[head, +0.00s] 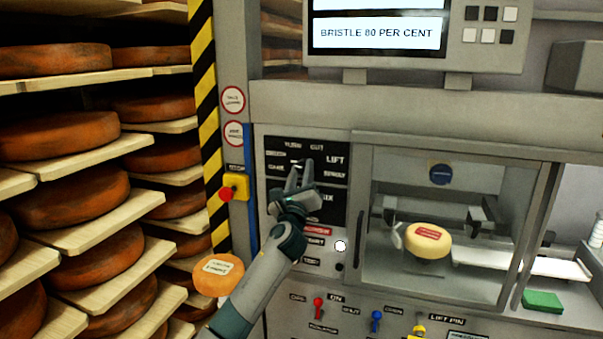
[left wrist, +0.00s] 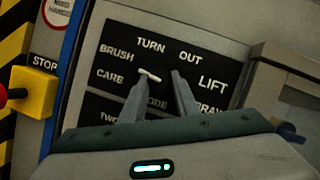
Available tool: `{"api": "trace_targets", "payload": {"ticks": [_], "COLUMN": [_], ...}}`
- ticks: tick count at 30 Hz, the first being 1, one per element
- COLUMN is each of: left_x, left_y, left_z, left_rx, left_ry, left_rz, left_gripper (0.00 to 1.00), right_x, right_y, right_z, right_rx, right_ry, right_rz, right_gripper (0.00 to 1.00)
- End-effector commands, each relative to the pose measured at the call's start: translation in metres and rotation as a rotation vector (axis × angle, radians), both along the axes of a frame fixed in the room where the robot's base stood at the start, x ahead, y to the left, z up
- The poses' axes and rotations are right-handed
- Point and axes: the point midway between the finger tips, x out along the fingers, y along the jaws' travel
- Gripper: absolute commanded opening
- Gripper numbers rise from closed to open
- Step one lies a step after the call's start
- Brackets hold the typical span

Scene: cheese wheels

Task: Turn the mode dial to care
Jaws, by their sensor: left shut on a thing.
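The mode dial shows in the left wrist view as a white pointer bar (left wrist: 149,75) on a black panel (left wrist: 115,25). Labels around it read CARE, BRUSH, TURN, OUT, LIFT and SPRAY. The bar slants up to the left, toward the side with BRUSH and CARE; I cannot tell exactly which label it meets. My left gripper (head: 301,170) is at this panel in the head view, its fingers shut on the mode dial. In the left wrist view the fingertips (left wrist: 160,80) stand either side of it and hide part of the dial and the MODE lettering. My right gripper is out of view.
A red stop button on a yellow box (head: 235,187) is left of the panel. A glass-fronted chamber with a pale cheese wheel (head: 428,240) is at right. Shelves of cheese wheels (head: 85,200) fill the left. A screen (head: 376,34) reads BRISTLE 80 PER CENT.

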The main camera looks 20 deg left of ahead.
Motion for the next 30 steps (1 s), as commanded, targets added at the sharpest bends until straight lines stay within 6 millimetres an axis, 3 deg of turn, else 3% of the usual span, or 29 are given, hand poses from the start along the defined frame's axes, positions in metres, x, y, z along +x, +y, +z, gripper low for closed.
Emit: {"api": "trace_targets", "payload": {"ticks": [15,30], "left_x": [0.0000,-0.0002], "left_y": [-0.0031,-0.0027], "left_z": [0.0034,0.0030], "left_rx": [-0.415,-0.540], "left_ry": [0.014,0.018], "left_rz": [0.000,0.002], "left_gripper": [0.06,0.06], "right_x": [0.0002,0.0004], "right_y": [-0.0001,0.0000], "right_z": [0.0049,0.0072], "right_rx": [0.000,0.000], "right_ry": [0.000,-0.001], "right_rz": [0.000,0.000], "right_gripper": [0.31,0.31]}}
